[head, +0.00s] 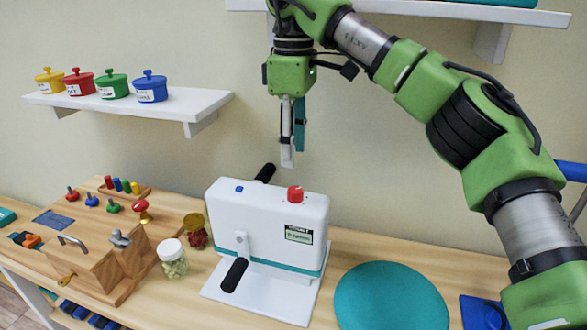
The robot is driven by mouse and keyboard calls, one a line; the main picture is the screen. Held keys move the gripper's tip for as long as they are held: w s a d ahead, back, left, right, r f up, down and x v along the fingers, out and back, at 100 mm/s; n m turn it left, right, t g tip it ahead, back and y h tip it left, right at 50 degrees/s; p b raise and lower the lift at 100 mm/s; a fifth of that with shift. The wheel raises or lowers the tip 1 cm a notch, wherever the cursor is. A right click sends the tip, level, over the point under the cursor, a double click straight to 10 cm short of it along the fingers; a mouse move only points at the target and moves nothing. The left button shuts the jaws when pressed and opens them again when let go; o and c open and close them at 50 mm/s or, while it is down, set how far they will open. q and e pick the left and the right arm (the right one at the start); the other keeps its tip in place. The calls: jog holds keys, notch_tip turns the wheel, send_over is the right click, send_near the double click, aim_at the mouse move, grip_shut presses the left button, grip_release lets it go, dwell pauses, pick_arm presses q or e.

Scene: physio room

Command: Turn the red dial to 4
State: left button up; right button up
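The red dial (295,193) sits on top of a white machine (265,225) on the wooden counter, toward the machine's right side. Its number marks are too small to read. My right gripper (291,150) hangs fingers down, above the dial and apart from it. Its fingers show nearly edge-on, with a pale piece and a teal strip side by side, so whether they are open or shut is unclear. My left gripper is not in view.
Black handles (235,274) stick out at the machine's front and back. A teal round pad (390,297) lies to its right. Jars (172,258) and a wooden box with knobs (95,270) stand left. A shelf (190,105) with several colored pots hangs on the wall.

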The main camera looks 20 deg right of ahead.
notch_tip(320, 180, up, 4)
jog(key=shift+f, duration=0.2)
dwell(0.3)
